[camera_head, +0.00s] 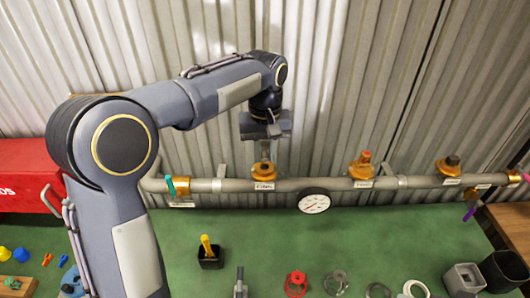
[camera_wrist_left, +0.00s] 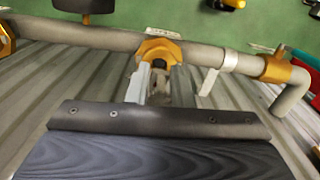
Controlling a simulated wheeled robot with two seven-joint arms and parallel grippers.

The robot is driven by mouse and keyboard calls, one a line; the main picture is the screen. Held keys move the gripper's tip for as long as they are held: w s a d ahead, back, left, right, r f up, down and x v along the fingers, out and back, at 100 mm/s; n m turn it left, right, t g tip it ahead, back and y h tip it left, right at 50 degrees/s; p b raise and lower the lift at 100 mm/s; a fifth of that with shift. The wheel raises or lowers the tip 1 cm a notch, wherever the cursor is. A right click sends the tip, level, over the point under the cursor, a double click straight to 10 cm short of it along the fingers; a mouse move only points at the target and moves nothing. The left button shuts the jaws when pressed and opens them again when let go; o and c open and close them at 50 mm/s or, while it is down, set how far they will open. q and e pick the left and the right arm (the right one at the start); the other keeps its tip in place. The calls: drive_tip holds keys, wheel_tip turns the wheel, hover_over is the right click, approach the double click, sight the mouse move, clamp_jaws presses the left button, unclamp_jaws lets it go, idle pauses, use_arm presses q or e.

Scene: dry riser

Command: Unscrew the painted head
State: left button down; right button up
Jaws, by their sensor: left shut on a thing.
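A grey pipe (camera_head: 320,184) runs along the corrugated wall with several brass fittings on it. My left gripper (camera_head: 265,158) points down at the left labelled brass fitting (camera_head: 263,171), just above the pipe. In the left wrist view the fingers (camera_wrist_left: 157,75) are shut on a small head at this brass fitting (camera_wrist_left: 160,48). The fingers mostly hide the head, so its paint cannot be told. An orange head (camera_head: 361,160) stands on the middle fitting, and a dark brown head (camera_head: 452,161) on the right one. My right gripper is not in view.
A round gauge (camera_head: 314,201) hangs below the pipe. A teal-handled valve (camera_head: 170,185) is at its left. A red box (camera_head: 25,175) stands left.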

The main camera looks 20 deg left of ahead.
use_arm(q)
drive_tip(key=shift+r, duration=2.55)
